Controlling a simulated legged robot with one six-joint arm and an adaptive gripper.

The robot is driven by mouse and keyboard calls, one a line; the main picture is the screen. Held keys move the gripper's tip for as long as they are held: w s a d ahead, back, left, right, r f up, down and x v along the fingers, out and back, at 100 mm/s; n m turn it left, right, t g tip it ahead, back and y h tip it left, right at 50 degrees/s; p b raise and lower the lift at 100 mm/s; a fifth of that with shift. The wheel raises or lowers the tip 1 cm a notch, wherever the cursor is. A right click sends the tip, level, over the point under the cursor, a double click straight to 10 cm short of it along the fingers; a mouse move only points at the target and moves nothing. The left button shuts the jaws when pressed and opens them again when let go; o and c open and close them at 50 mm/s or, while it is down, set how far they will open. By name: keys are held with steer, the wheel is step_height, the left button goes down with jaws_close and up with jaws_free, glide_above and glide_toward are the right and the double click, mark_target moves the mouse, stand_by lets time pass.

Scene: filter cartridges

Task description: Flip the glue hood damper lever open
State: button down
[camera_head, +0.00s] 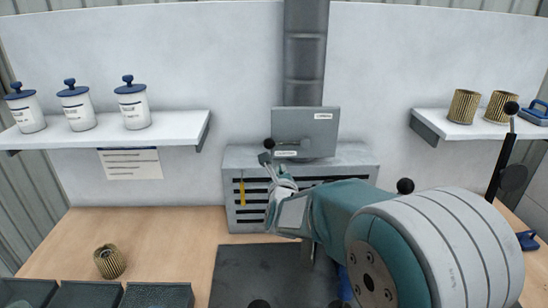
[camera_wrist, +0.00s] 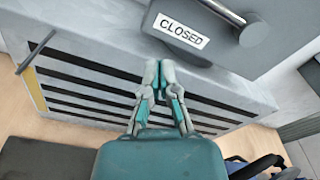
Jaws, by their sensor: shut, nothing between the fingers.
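The glue hood (camera_head: 240,160) is a grey slotted box at the back of the bench; its slotted front also shows in the wrist view (camera_wrist: 85,75). A grey plate (camera_head: 305,125) stands on top of it. A lever with a black ball knob (camera_head: 268,144) sits at the plate's left. In the wrist view a "CLOSED" label (camera_wrist: 181,31) is on a grey face, with a metal rod (camera_wrist: 222,10) just right of it. My gripper (camera_wrist: 159,66) is shut and empty, just below the label. In the head view my gripper (camera_head: 268,160) is close to the knob; contact cannot be told.
A grey duct (camera_head: 306,50) rises behind the hood. A yellow strip (camera_head: 242,192) hangs on its front left. The left shelf (camera_head: 170,132) holds white lidded jars; the right shelf (camera_head: 455,128) holds pleated cartridges. A dark mat (camera_head: 235,280) and dark trays (camera_head: 90,296) lie in front.

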mark_target(274, 151)
steer(key=r, duration=0.1)
steer(key=w+a+r, duration=0.1)
steer(key=a+r, duration=0.1)
steer(key=shift+w+r, duration=0.15)
steer(key=shift+w, duration=0.15)
